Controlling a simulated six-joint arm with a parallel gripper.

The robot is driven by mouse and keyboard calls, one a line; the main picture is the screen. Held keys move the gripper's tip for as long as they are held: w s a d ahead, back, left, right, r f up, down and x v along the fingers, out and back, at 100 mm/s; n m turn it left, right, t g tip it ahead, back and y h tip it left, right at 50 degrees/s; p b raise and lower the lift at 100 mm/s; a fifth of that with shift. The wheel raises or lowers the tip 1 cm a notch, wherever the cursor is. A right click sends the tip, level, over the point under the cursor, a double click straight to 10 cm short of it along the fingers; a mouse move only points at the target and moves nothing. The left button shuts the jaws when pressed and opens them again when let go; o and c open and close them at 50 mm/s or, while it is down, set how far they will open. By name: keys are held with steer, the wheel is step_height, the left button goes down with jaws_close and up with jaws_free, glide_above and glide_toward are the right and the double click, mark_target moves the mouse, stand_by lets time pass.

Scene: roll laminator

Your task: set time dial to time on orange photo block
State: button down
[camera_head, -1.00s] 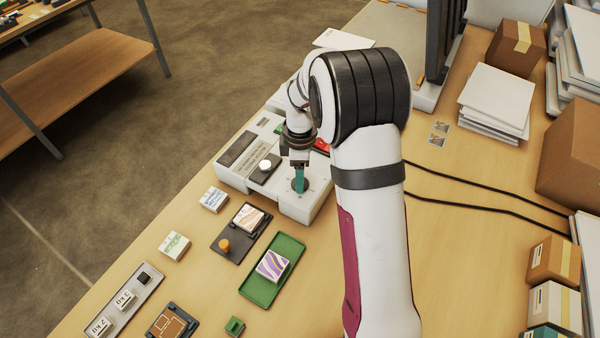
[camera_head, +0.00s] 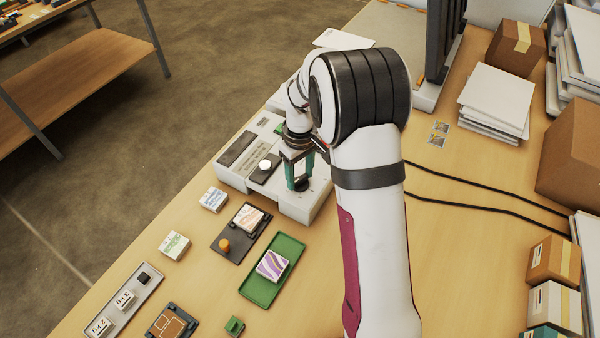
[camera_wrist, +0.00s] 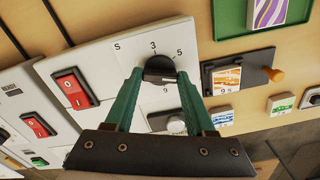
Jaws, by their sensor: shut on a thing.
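The black time dial (camera_wrist: 160,69) sits on the white laminator panel (camera_wrist: 100,50) in the wrist view, with S, 3, 5 and 9 printed around it. My gripper (camera_wrist: 158,76) has its green fingers shut on the dial, one on each side. I cannot tell which mark the dial points to. In the head view my gripper (camera_head: 298,184) is at the near right end of the laminator (camera_head: 235,172).
A green tray (camera_head: 256,291) holds a purple-striped block (camera_head: 272,265). Loose white blocks (camera_head: 214,199) (camera_head: 174,245) lie left of the holder. Red rocker switches (camera_wrist: 76,89) and a silver knob (camera_wrist: 176,123) are on the laminator. Black cables cross the table at right.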

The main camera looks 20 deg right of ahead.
mark_target(300, 178)
steer(key=m, duration=1.3)
steer(key=shift+m, duration=0.4)
stand_by(0.4)
steer(key=shift+c, duration=1.2)
jaws_free()
step_height(300, 178, up, 16)
steer(key=shift+f, duration=0.1)
